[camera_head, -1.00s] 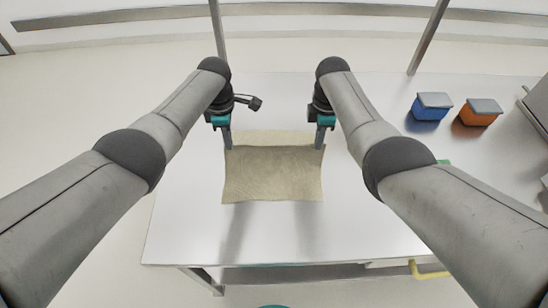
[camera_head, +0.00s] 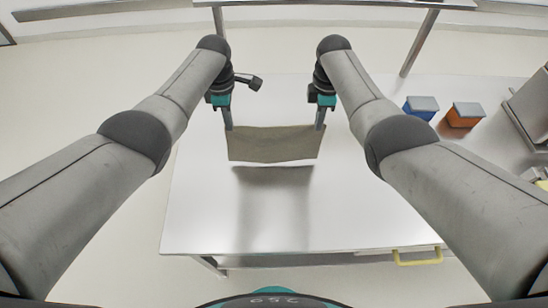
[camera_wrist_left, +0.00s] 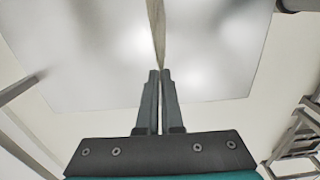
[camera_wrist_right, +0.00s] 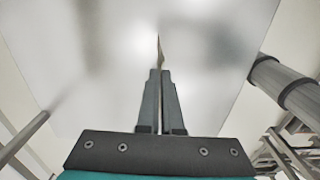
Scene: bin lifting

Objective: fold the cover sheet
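The cover sheet (camera_head: 275,146) is a beige cloth hanging in the air between my two grippers, above the table. My left gripper (camera_head: 229,127) is shut on its upper left corner. My right gripper (camera_head: 319,126) is shut on its upper right corner. The sheet's lower edge hangs apart from the table, with a shadow below it. In the left wrist view the sheet (camera_wrist_left: 157,28) shows edge-on between the closed fingers (camera_wrist_left: 160,72). In the right wrist view a thin strip of sheet (camera_wrist_right: 160,50) shows at the closed fingertips (camera_wrist_right: 160,72).
The white table (camera_head: 300,215) is bare below the sheet. A blue box with a grey lid (camera_head: 420,108) and an orange box with a grey lid (camera_head: 463,115) stand at the right. A yellow handle (camera_head: 418,258) is at the front edge. A grey container (camera_head: 530,105) is at the far right.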

